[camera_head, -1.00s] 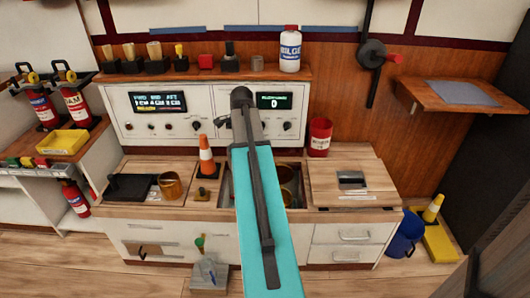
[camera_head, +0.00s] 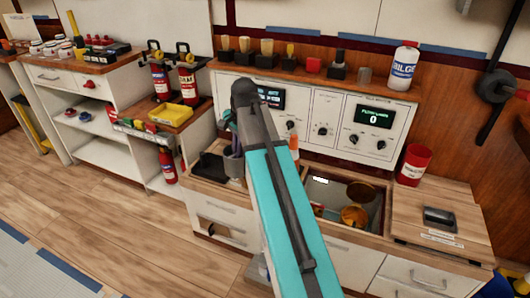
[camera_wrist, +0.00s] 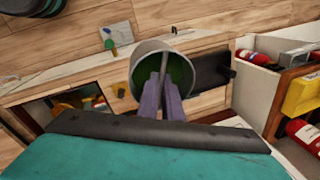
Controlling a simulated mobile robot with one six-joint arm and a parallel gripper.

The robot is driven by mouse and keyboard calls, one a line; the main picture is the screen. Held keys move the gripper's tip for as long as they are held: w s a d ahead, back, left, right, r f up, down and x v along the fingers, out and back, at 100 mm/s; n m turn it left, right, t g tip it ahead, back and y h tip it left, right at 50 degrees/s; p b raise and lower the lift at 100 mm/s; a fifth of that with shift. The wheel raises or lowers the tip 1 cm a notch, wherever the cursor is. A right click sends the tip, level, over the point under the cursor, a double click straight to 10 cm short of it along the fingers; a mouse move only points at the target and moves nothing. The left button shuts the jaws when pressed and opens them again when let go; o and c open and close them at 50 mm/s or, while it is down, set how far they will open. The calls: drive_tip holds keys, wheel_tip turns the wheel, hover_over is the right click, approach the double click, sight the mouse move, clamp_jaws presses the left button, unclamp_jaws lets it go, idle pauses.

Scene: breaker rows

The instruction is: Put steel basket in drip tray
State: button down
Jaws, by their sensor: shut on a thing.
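My gripper (camera_wrist: 172,98) is shut on a grey round vessel with a green inside, which I take to be the steel basket (camera_wrist: 140,56). Its open mouth faces the wrist camera, and the fingers meet a thin bar across it. In the head view my gripper (camera_head: 233,162) is partly hidden by my teal arm, and the basket cannot be made out there. A flat black tray, likely the drip tray (camera_head: 206,167), lies on the left end of the counter.
An open sink well (camera_head: 325,190) holds a brass pot (camera_head: 355,216). An orange cone (camera_head: 294,145) stands beside my arm. A red can (camera_head: 414,165) stands at the right. Fire extinguishers (camera_head: 188,80) and a yellow bin (camera_head: 170,115) are on the left shelf.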

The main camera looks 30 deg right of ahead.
drive_tip(key=a+r+n, duration=0.3)
drive_tip(key=a+n, duration=0.2)
drive_tip(key=a, duration=1.1)
drive_tip(key=shift+a+r+y, duration=0.15)
drive_tip(key=shift+a+y, duration=0.15)
drive_tip(key=shift+y, duration=0.1)
